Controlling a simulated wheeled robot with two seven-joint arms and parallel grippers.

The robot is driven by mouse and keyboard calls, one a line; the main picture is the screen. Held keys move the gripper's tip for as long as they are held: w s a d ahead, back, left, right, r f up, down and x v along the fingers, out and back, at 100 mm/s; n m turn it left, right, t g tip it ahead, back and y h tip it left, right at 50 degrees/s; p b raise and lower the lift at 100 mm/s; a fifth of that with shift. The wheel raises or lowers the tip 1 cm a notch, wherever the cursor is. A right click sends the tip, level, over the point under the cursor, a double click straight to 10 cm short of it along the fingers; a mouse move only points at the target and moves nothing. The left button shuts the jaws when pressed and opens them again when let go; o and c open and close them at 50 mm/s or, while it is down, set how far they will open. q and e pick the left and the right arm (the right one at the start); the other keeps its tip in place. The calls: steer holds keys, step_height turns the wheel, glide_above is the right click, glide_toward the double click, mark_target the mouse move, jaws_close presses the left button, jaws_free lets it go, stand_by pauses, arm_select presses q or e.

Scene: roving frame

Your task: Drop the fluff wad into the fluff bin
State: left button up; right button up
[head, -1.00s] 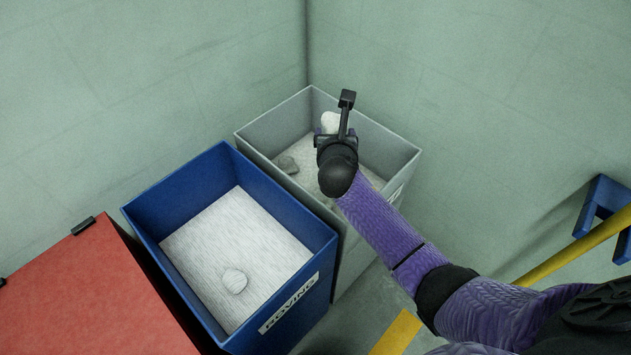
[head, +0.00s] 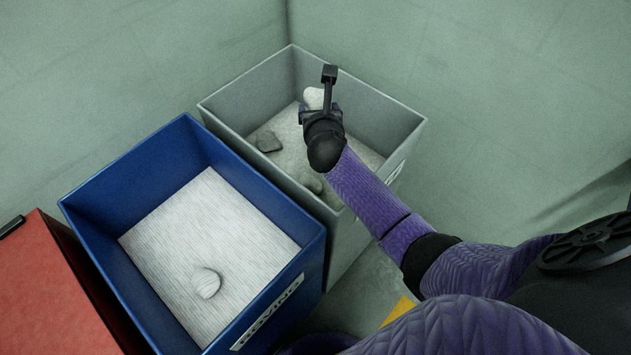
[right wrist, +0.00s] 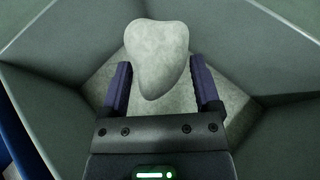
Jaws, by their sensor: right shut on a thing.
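The fluff wad (head: 313,98) is a pale, rounded lump at the tip of my right gripper (head: 320,108). In the right wrist view the wad (right wrist: 157,60) sits between the two dark fingers, and the gripper is shut on it. The grey bin (head: 375,104), whose label is mostly hidden by my arm, appears to be the fluff bin. My right gripper and the wad are over its opening; their exact height above the floor of the bin is unclear. My left gripper is not in view.
A blue bin (head: 302,246) labelled ROVING stands beside the grey bin, with a pale lump (head: 206,283) on its white fill. Dark grey lumps (head: 268,142) lie in the grey bin. A red box (head: 50,290) is at the left. Walls close in behind.

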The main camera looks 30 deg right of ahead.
steer(key=shift+r, duration=0.1)
steer(key=o, duration=1)
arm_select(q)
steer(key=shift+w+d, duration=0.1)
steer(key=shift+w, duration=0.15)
arm_select(e)
steer(key=shift+s+r, duration=0.1)
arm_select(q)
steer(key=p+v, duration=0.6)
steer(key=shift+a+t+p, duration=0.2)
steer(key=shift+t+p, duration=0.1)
arm_select(e)
steer(key=v, duration=0.9)
steer(key=shift+s+a, duration=0.25)
steer(key=shift+s, duration=0.05)
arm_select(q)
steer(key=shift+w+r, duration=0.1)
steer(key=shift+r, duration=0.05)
arm_select(e)
steer(key=shift+s, duration=0.1)
